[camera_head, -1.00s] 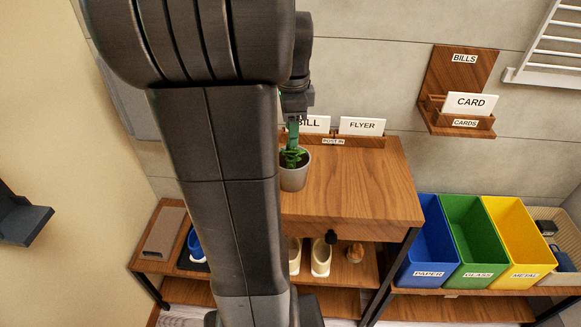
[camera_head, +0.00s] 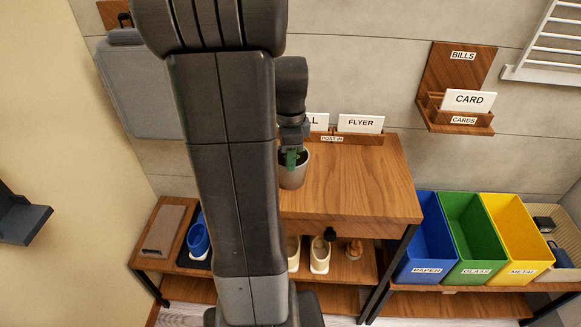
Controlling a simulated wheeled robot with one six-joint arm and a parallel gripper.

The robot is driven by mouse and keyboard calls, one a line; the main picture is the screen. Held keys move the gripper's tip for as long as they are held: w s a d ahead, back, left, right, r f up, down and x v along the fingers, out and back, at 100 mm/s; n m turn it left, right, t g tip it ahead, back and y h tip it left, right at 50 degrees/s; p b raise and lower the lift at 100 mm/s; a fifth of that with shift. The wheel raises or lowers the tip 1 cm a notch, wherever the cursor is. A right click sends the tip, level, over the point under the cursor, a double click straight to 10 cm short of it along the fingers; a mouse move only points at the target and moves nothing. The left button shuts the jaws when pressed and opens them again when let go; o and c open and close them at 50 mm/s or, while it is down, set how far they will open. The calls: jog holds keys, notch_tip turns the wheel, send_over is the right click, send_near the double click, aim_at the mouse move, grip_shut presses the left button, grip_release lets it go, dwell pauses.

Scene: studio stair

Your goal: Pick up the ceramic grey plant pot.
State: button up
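My arm hides what lies left of the pot. The fingers are too small and too covered to tell whether they are open or shut, or whether they touch the pot.
Card holders labelled "POST IN" (camera_head: 332,138) stand behind the pot. A blue bin (camera_head: 425,240), a green bin (camera_head: 468,240) and a yellow bin (camera_head: 512,240) are at right. Shoes (camera_head: 320,253) sit on the shelf below. The table right of the pot is clear.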

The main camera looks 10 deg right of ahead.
grip_shut()
dwell(1.2)
